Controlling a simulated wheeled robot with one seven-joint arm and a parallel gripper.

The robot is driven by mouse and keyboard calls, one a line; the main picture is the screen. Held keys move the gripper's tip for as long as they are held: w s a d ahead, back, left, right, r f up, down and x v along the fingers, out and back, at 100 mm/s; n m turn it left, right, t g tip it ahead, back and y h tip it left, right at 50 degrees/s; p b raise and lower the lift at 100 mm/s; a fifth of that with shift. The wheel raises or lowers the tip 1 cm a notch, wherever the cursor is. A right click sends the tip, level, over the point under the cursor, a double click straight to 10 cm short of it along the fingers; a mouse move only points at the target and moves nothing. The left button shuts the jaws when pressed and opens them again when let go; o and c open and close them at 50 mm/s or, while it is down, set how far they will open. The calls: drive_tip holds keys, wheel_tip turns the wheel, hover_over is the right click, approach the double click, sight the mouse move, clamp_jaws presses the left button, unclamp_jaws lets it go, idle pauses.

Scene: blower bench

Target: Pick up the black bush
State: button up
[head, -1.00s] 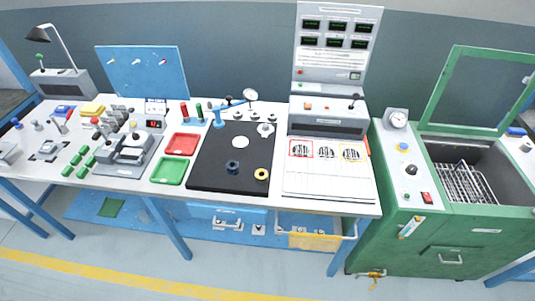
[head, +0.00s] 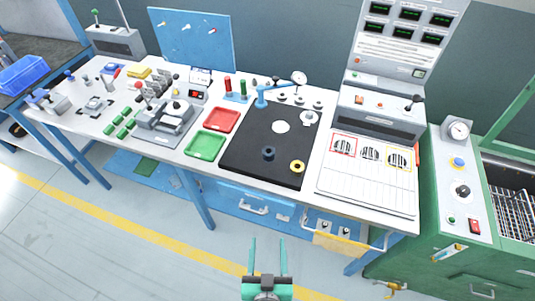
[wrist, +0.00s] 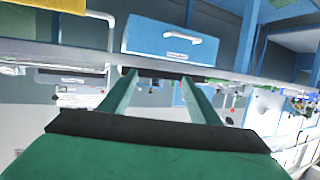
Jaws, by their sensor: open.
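The black bush (head: 268,153), a small dark ring-shaped piece with a blue-grey tint, stands on the black mat (head: 240,157) near its front edge, left of a yellow ring (head: 297,166). My gripper (head: 268,246) is at the bottom of the head view, in front of the bench and apart from the bush, with two green fingers spread and nothing between them. In the wrist view my gripper (wrist: 158,80) points toward the bench's underside and a blue drawer (wrist: 170,42). The bush does not show in that view.
Red (head: 221,119) and green (head: 205,145) trays lie left of the mat. A dial gauge stand (head: 262,97) and several pale discs are at its back. A panel with printed cards (head: 368,180) lies to the right. The bench's front edge (head: 225,181) lies between gripper and mat.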

drive_tip(key=w+r, duration=0.2)
drive_tip(key=w, duration=1)
drive_tip(key=g, duration=0.1)
approach(268, 155)
drive_tip(key=shift+w+f, duration=0.15)
drive_tip(key=shift+w, duration=0.6)
drive_tip(key=x, duration=0.5)
drive_tip(key=shift+w+d, duration=0.1)
drive_tip(key=shift+w+f, duration=0.1)
drive_tip(key=shift+f, duration=0.05)
drive_tip(key=shift+x, duration=2.5)
drive_tip(key=shift+f, duration=0.15)
drive_tip(key=shift+c, duration=0.6)
drive_tip(key=c, duration=1.1)
drive_tip(key=shift+c, duration=0.6)
